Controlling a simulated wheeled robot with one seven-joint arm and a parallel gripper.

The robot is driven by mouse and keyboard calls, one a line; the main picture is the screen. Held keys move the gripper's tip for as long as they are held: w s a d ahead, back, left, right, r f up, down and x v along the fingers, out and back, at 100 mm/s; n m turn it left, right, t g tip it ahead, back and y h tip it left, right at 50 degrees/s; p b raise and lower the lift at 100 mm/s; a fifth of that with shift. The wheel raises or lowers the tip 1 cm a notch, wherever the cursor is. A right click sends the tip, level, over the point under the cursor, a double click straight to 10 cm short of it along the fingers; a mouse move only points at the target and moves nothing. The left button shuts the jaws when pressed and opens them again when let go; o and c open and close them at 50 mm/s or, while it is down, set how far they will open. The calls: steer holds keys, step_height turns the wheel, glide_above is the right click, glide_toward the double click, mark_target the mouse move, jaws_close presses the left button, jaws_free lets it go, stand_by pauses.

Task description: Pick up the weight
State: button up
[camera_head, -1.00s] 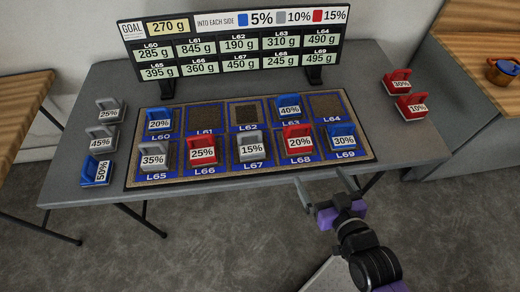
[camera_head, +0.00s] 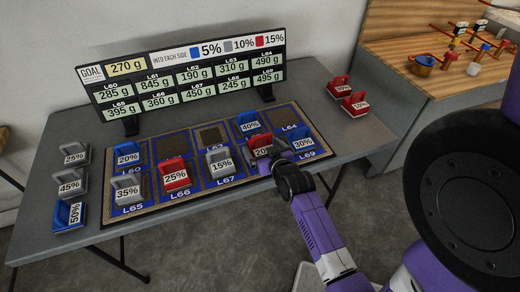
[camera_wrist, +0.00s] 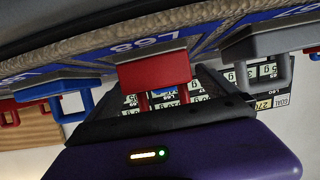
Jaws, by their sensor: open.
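The weights are small handled blocks with percent labels. The red 20% weight (camera_head: 258,148) stands on pad L68 of the mat; it also shows in the wrist view (camera_wrist: 155,70), close in front of my gripper. My gripper (camera_head: 274,154) is open, low at the front edge of the mat, right at the red 20% weight and partly covering it. The fingertips are hard to make out, and I cannot tell whether they touch it. The grey 15% weight (camera_head: 219,161) is to its left and the blue 30% weight (camera_head: 303,142) to its right.
The mat (camera_head: 245,181) holds several other weights. Grey and blue weights (camera_head: 70,185) stand at the table's left end, two red ones (camera_head: 340,88) at the right. The goal board (camera_head: 180,75) stands behind. A wooden-topped counter (camera_head: 400,65) is at the right.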

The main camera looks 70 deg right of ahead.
mark_target(259, 142)
steer(key=x, duration=0.4)
steer(key=shift+w+d, duration=0.1)
jaws_close()
steer(key=shift+r, duration=0.15)
